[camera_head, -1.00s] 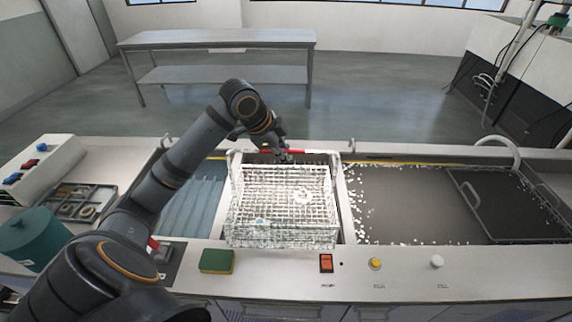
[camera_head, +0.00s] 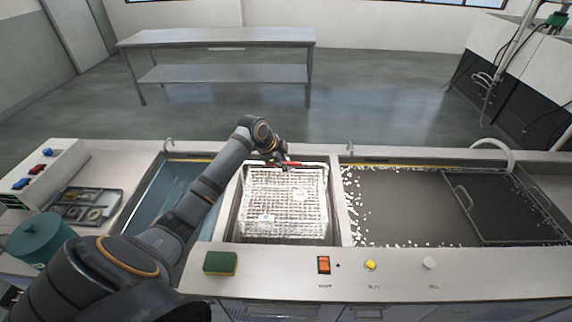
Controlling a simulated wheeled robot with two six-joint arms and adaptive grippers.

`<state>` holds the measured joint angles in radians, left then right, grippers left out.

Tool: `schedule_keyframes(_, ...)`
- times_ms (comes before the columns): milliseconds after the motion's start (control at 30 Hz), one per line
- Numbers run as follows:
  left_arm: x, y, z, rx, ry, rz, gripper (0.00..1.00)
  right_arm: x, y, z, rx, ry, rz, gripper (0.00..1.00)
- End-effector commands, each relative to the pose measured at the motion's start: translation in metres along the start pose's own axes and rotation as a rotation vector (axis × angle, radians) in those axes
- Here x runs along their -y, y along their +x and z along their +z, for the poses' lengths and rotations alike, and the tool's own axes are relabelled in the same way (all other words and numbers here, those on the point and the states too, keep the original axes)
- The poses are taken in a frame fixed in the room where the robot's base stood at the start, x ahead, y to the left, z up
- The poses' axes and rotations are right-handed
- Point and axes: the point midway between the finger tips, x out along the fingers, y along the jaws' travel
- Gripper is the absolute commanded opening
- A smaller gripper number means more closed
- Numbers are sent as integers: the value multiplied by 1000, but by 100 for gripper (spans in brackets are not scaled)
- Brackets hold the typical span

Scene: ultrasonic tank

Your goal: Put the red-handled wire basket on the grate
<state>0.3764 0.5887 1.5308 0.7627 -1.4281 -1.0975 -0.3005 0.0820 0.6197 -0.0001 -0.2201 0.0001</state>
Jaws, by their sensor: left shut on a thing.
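The wire basket (camera_head: 285,205) is a pale mesh box in the middle bay of the counter. Its red handle (camera_head: 293,164) is at its far side. My left gripper (camera_head: 281,164) reaches in from the left and is shut on that handle. The basket sits low, inside the bay's rim (camera_head: 236,212); I cannot tell whether its bottom touches anything. No separate grate can be made out; whatever lies under the basket is hidden by it. My right gripper is not in view.
A blue basin (camera_head: 172,190) lies left of the middle bay, partly behind my arm. A foamy dark tank with a handled lid (camera_head: 500,205) is on the right. A green sponge (camera_head: 220,263), switch and knobs line the front edge. A teal pot (camera_head: 42,240) stands left.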

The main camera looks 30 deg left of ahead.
Motion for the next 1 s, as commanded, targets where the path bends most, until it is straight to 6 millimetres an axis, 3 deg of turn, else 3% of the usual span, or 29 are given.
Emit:
schedule_keyframes(33,0,0,-1,-3,1,-2,0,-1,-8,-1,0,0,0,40)
schedule_keyframes(300,-2,8,2,-3,2,-6,0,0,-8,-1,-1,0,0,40)
schedule_keyframes(333,-4,10,4,-1,0,-1,11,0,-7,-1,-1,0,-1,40)
schedule_keyframes(500,-3,9,4,-1,1,-2,34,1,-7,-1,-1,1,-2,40)
schedule_keyframes(833,-3,6,4,0,1,-3,34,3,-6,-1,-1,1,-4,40)
schedule_keyframes(1000,-3,-20,6,3,6,-7,34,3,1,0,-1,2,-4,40)
